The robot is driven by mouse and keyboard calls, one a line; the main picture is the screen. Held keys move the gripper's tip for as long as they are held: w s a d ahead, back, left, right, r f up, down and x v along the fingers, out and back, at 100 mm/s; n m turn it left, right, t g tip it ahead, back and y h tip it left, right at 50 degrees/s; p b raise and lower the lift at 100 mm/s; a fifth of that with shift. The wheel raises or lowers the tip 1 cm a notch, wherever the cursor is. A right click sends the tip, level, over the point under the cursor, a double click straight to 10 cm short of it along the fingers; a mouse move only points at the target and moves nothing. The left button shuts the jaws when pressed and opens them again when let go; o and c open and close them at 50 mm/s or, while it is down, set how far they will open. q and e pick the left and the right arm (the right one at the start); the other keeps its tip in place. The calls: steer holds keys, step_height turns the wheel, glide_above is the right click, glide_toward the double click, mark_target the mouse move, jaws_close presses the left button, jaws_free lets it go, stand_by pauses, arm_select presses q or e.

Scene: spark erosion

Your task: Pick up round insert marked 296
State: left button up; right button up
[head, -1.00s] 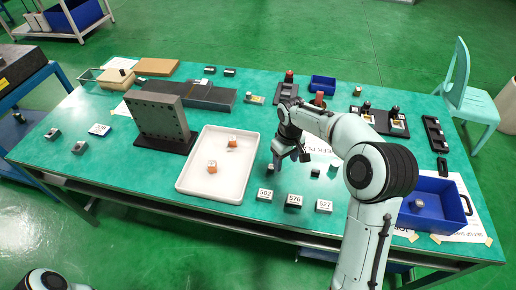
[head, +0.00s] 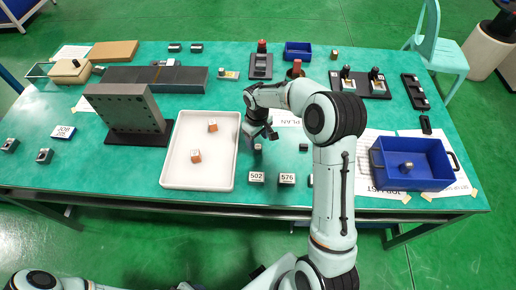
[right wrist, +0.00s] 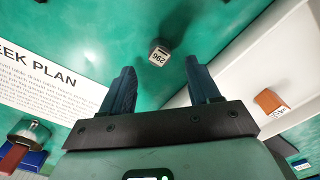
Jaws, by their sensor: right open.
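The round insert marked 296 (right wrist: 160,53) is a small grey piece with a white label on top. It stands on the green table beyond my right gripper's fingertips (right wrist: 162,78) in the right wrist view, roughly midway between them sideways. In the head view a small grey piece that looks like it (head: 258,147) shows just below my right gripper (head: 262,133). The right gripper is open, with nothing between its fingers. My left gripper is out of view; only part of my left arm shows at the bottom left.
A white tray (head: 203,176) with two orange-marked blocks lies left of the insert. Blocks labelled 502 (head: 256,178) and 576 (head: 287,179) stand at the front edge. A small dark piece (head: 304,147) is to the right. A blue bin (head: 411,183) stands far right.

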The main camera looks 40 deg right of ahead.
mark_target(258, 147)
step_height(258, 147, down, 5)
steer(key=shift+s+r, duration=0.1)
steer(key=shift+s, duration=0.05)
jaws_close()
steer(key=shift+r, duration=0.1)
